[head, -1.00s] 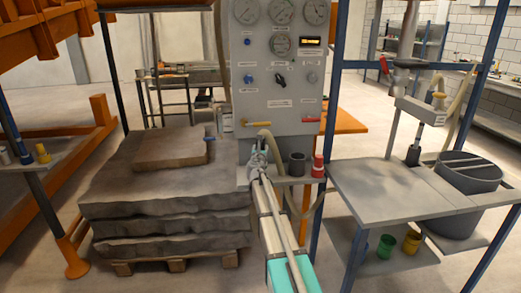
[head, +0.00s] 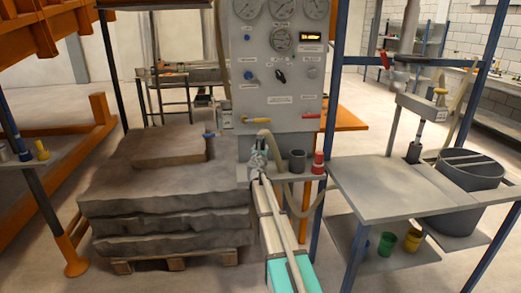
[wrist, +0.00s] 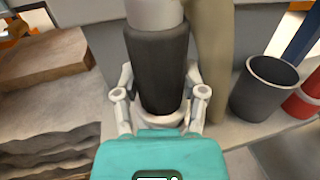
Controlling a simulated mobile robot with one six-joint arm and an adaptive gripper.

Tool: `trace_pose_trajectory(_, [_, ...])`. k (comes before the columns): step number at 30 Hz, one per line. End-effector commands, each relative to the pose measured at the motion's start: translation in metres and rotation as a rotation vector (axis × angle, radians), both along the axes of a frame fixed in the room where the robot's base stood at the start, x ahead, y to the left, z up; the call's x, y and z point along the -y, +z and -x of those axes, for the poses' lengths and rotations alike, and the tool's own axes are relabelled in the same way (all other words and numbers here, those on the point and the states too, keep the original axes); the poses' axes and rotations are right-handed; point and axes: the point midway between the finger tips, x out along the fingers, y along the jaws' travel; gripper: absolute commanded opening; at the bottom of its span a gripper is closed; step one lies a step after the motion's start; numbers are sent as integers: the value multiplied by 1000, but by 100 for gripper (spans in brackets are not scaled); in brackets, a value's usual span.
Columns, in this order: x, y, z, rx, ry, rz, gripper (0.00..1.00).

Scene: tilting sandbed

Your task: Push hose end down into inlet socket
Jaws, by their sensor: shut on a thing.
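My gripper (head: 257,166) is at the small shelf below the grey panel. In the wrist view its fingers (wrist: 160,112) close around a dark cylindrical cuff, which I take to be the hose end (wrist: 158,65). The cuff stands roughly upright with a grey piece above it. The beige hose (head: 266,135) arches over the gripper in the head view, and a length of it (wrist: 211,50) passes right beside the cuff in the wrist view. The cuff's lower end is hidden by my gripper. I cannot make out the inlet socket or whether the cuff touches it.
A dark open cup (head: 297,160) and a red item (head: 318,163) stand right of the gripper on the shelf (head: 284,180). Stacked rough slabs (head: 165,195) lie to the left. The panel (head: 278,90) rises close behind. A grey bench (head: 390,190) is at the right.

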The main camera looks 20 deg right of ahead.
Motion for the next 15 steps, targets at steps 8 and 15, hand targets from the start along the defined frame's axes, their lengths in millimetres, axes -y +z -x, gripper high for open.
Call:
trace_pose_trajectory(8, [0, -6, 0, 0, 0, 0, 0])
trace_pose_trajectory(15, [0, -10, 0, 0, 0, 0, 0])
